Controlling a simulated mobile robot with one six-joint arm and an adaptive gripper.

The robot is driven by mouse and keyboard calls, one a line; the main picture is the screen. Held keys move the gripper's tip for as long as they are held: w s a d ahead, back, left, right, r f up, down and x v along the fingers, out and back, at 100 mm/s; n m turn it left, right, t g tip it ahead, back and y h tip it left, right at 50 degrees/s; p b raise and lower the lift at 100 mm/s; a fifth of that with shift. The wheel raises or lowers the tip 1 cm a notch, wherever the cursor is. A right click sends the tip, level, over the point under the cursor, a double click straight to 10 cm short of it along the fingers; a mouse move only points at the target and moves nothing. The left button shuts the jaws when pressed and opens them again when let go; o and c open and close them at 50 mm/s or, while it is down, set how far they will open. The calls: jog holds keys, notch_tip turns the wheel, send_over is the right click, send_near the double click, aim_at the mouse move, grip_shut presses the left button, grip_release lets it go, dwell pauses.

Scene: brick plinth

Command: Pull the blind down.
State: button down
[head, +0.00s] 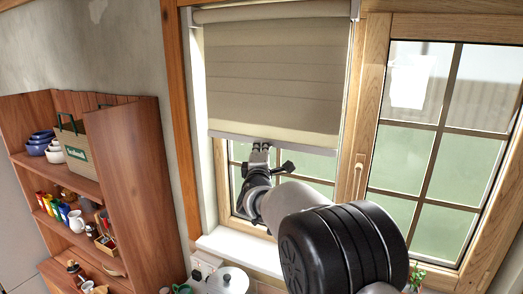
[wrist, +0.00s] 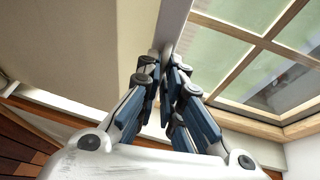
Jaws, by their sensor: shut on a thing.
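The beige blind (head: 275,75) hangs from a roller at the top of the left window pane and covers its upper part. A pale bar (head: 300,146) runs along its lower edge. My gripper (head: 260,150) is at that bar, left of its middle. In the wrist view the blind (wrist: 75,50) fills the left side, and the bar (wrist: 170,28) runs down between the fingertips of my gripper (wrist: 168,75). The fingers are shut on the bar. The exact contact is partly hidden by the fingers.
The wooden window frame (head: 367,110) has a handle (head: 357,178) to the right of the blind. A white sill (head: 240,250) lies below, with a white lidded pot (head: 228,281) in front of it. A wooden shelf (head: 140,180) with crockery stands at the left.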

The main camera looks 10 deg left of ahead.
jog(key=shift+f, duration=0.1)
dwell(0.4)
notch_tip(320, 180, down, 41)
jog(key=b, duration=2.6)
jog(key=c, duration=1.8)
grip_release()
jog(key=s, duration=0.4)
jog(key=s+f, duration=0.1)
jog(key=s, duration=0.7)
jog(key=shift+d+f, duration=0.25)
jog(key=shift+d, duration=0.05)
